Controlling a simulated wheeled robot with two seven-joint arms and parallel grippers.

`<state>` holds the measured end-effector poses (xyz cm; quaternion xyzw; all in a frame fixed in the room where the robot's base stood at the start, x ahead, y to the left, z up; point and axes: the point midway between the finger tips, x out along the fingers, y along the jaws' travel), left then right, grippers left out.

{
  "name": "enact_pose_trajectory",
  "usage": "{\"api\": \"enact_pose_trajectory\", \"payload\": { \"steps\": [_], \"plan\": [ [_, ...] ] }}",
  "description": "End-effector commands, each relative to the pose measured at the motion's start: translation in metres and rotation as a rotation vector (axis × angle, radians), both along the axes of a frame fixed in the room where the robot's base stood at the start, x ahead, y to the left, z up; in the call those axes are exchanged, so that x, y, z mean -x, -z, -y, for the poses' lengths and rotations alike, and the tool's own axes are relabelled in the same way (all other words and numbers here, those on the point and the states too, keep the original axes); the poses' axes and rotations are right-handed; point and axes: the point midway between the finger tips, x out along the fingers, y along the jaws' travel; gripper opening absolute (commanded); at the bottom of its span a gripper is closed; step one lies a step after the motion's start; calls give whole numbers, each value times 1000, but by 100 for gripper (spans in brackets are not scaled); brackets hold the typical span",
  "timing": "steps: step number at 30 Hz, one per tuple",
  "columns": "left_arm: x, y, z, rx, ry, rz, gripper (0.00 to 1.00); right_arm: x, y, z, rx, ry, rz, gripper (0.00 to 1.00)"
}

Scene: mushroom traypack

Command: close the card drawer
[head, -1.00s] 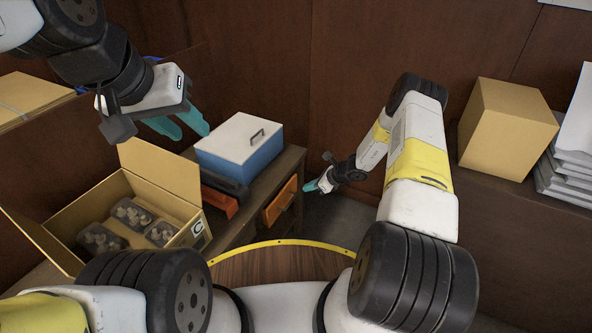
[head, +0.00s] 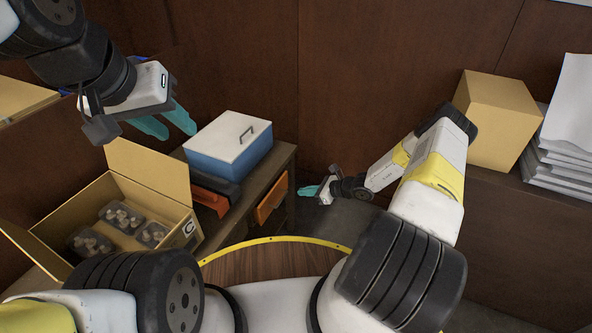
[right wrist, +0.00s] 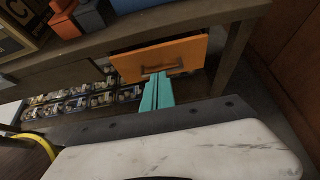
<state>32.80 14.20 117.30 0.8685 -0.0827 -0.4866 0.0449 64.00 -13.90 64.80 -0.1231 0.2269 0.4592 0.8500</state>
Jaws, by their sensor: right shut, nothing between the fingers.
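The card drawer has an orange front (head: 271,199) and sits in the dark wooden table at centre. In the right wrist view its orange front (right wrist: 170,52) has a dark handle (right wrist: 163,69), and it stands slightly out from under the tabletop. My right gripper (head: 308,191) is shut and empty, just right of the drawer front. In the right wrist view its teal fingers (right wrist: 158,80) lie together and point at the lower part of the front near the handle; I cannot tell if they touch. My left gripper (head: 175,124) is open and empty, above the table's left part.
A blue box with a white lid (head: 228,143) stands on the table (head: 247,190), beside an orange and black item (head: 211,200). An open carton (head: 150,166) holds mushroom packs. Several packs (right wrist: 85,100) show low in the right wrist view. A closed carton (head: 497,120) and paper stack (head: 560,160) are at right.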

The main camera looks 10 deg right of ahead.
Motion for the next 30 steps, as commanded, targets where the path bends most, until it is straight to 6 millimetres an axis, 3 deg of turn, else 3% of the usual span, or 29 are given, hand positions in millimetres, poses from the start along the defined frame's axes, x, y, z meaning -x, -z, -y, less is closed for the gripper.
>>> {"api": "enact_pose_trajectory", "payload": {
  "steps": [10, 15, 30],
  "plan": [
    [0, 0, 0, 0, 0, 0, 36, -35, 38, -56, -1, -3, -1, 0],
    [0, 0, 0, 0, 0, 0, 36, -49, 38, -76, 1, -1, 0, 0],
    [0, 0, 0, 0, 0, 0, 36, -58, 37, -88, 0, 0, -1, 0]
  ]
}}
